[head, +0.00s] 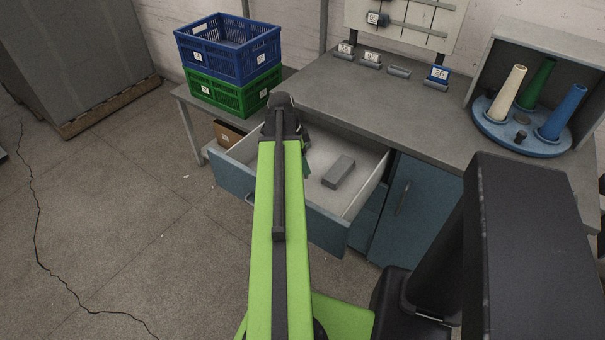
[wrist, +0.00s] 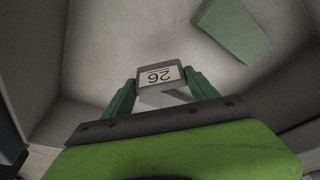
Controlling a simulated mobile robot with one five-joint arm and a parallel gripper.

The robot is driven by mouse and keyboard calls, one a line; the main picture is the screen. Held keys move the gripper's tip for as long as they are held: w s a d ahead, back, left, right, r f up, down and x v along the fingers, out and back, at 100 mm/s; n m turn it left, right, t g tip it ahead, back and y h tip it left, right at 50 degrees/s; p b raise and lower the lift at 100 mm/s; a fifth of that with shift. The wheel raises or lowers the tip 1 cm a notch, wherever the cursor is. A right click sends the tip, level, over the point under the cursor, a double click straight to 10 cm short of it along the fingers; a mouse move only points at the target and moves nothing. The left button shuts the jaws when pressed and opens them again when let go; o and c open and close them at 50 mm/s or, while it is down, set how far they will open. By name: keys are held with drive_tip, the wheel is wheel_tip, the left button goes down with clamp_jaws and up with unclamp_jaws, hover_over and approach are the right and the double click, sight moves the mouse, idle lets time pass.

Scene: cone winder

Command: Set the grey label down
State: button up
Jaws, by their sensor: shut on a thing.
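The grey label (wrist: 160,76) carries a white plate with the number 26, upside down in the wrist view. My gripper (wrist: 161,88) is shut on it, with one green finger at each side. It is over the inside of the open drawer (head: 324,231); I cannot tell whether the label touches the drawer floor. In the head view my arm hides the label and most of my gripper.
A long block (head: 338,172) lies in the drawer, right of my gripper; it also shows in the wrist view (wrist: 232,28). The worktop (head: 400,115) behind holds several small label holders, including a blue 26 (head: 437,76). Blue (head: 228,48) and green (head: 232,92) crates are stacked at left.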

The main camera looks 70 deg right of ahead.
wheel_tip(320, 180, down, 4)
drive_tip(key=b, duration=0.4)
drive_tip(key=shift+f, duration=0.2)
drive_tip(key=shift+r, duration=0.25)
drive_tip(key=shift+f, duration=0.2)
drive_tip(key=o, duration=1.3)
drive_tip(key=shift+o, duration=0.2)
drive_tip(key=shift+r, duration=0.1)
drive_tip(key=p+v, duration=1.1)
drive_tip(key=v, duration=0.1)
drive_tip(key=shift+r+p, duration=0.2)
drive_tip(key=shift+p, duration=0.15)
drive_tip(key=shift+s, duration=0.15)
